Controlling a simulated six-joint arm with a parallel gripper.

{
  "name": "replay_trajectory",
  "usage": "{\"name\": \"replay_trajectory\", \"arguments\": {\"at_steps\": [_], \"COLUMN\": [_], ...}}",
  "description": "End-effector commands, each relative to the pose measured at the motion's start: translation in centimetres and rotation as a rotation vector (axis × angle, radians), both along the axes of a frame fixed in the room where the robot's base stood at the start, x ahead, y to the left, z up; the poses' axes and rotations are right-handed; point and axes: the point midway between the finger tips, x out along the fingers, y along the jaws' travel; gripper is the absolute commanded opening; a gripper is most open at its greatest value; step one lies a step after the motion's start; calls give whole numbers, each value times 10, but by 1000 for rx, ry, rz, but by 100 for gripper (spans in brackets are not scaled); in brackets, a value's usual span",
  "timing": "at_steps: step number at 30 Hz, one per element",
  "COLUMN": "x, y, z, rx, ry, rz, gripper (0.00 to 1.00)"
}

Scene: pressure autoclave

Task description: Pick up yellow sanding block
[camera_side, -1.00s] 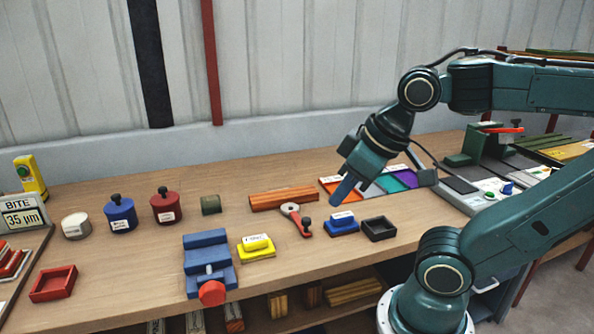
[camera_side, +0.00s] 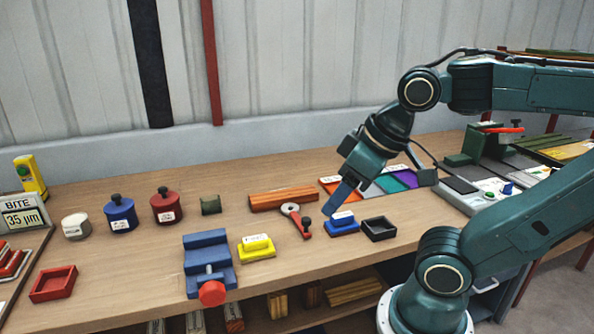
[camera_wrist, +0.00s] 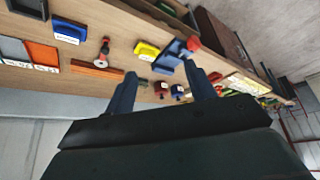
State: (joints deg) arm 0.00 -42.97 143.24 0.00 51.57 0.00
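The yellow sanding block (camera_side: 257,246) lies on the wooden bench between the blue vise and the red-handled tool. It also shows in the wrist view (camera_wrist: 147,50), beyond and between my two fingers. My gripper (camera_side: 340,198) is above the bench to the right of the yellow block, close to a blue block (camera_side: 342,222). In the wrist view my gripper (camera_wrist: 163,92) has its two blue fingers spread wide apart with nothing between them. Whether a fingertip touches the blue block cannot be told.
A blue vise (camera_side: 208,262) with a red knob stands just left of the yellow block. A red-handled tool (camera_side: 297,218) lies to its right, with a black tray (camera_side: 379,228) further right. A wooden bar (camera_side: 284,198) lies behind. The bench front edge is close.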

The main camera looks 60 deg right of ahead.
Motion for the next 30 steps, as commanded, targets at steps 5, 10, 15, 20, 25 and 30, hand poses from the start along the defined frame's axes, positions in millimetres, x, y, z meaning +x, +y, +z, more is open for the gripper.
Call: {"name": "replay_trajectory", "arguments": {"at_steps": [5,10,15,20,25,30], "x": [0,0,3,14,36,64], "y": [0,0,0,-2,-5,-13], "z": [0,0,0,-1,-4,-11], "rx": [0,0,-5,-22,-51,-75], "ry": [0,0,5,24,59,95], "rz": [0,0,10,47,127,232], "gripper": [76,76,76,76,76,76]}}
